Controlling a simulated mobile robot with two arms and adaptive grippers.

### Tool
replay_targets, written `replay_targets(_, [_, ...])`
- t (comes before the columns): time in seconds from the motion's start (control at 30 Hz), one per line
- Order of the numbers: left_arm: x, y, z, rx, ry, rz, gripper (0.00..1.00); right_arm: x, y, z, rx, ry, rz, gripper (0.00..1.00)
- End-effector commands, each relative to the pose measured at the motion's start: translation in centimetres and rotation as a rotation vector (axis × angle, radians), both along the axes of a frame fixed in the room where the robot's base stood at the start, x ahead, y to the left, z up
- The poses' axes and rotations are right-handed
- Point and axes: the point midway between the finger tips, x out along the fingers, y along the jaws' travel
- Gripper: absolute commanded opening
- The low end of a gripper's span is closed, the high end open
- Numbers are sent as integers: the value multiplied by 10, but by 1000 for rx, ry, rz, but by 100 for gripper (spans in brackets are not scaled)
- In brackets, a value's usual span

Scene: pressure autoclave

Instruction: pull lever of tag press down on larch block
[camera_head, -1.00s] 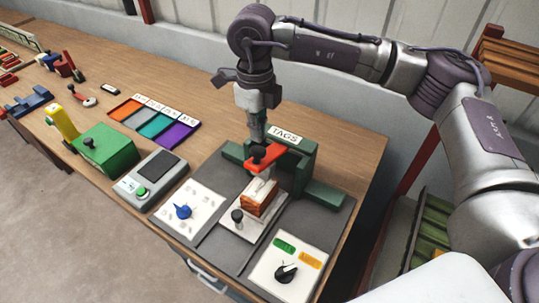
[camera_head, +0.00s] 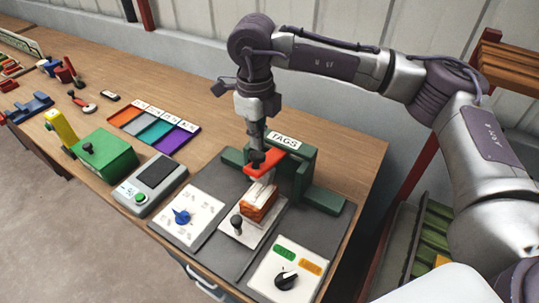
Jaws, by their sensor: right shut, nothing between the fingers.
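The green tag press (camera_head: 304,172) stands at the right end of the bench, with a white TAGS label on top. Its red lever (camera_head: 265,164) sticks out over the front and has a dark knob. The larch block (camera_head: 259,200), orange-brown with pale bands, sits on the press's white plate (camera_head: 236,228) below the lever. My right gripper (camera_head: 256,150) points down with its fingers shut and empty at the lever's knob. Whether it touches the knob is hard to tell. My left gripper is not in view.
A panel with a blue dial (camera_head: 182,216) lies left of the plate, and one with a black dial (camera_head: 287,280) lies to the right. A scale (camera_head: 153,183), a green device (camera_head: 105,155) and a coloured tray (camera_head: 157,131) stand further left.

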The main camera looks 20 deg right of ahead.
Motion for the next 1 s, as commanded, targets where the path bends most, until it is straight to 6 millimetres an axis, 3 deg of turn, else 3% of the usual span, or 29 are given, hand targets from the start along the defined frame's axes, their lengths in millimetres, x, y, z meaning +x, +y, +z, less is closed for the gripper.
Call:
replay_targets(0.5, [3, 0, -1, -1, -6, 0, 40, 0, 0, -1, 0, 0, 0, 0])
replay_targets(1.0, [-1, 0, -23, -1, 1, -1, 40, 0, 0, -26, 0, 0, 0, 0])
